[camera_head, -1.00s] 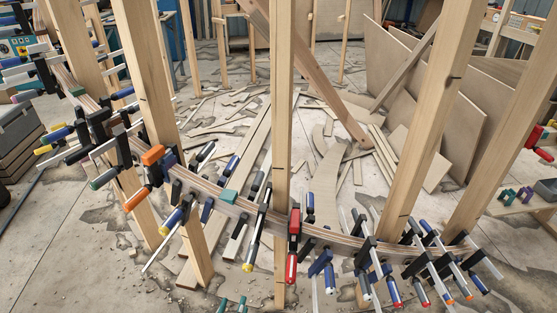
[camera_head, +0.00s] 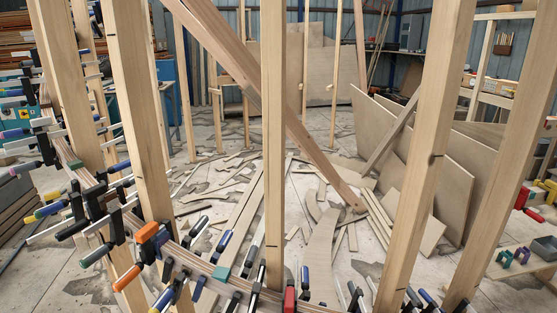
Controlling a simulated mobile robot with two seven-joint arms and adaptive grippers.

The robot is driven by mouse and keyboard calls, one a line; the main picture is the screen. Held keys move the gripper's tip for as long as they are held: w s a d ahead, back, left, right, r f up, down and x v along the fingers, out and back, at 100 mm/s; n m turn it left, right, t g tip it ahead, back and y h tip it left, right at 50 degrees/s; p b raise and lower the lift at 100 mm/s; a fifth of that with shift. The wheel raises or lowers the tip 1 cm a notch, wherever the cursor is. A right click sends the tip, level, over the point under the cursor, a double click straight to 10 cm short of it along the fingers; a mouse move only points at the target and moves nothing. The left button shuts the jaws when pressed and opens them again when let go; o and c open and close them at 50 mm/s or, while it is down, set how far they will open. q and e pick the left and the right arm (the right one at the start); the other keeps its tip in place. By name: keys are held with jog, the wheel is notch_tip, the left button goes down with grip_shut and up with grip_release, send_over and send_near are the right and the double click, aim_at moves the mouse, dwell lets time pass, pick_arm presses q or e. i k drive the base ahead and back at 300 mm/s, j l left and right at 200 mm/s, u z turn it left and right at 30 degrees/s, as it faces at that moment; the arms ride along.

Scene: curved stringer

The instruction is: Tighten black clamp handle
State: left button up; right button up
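A curved laminated wood strip (camera_head: 190,262) runs past upright posts from the left to the bottom edge. Many bar clamps grip it, and several have black parts. Another clamp with black parts (camera_head: 104,203) sits at the left. I cannot tell which one is the black clamp handle of the task. An orange-handled clamp (camera_head: 148,233) and a red clamp (camera_head: 289,299) are also on the strip. The lower right clamps are cut off by the bottom edge. Neither of my grippers is in view.
Wooden posts (camera_head: 274,150) stand in front of and along the strip. A slanted beam (camera_head: 250,95) crosses behind them. Wood offcuts (camera_head: 322,255) litter the floor. Plywood sheets (camera_head: 440,180) lean at the right. A low table (camera_head: 530,255) with small clamps stands at the right edge.

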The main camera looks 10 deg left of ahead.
aim_at(75, 227)
jog(key=u, duration=1.65)
jog(key=i+j+z, duration=0.15)
jog(key=i+j, duration=0.3)
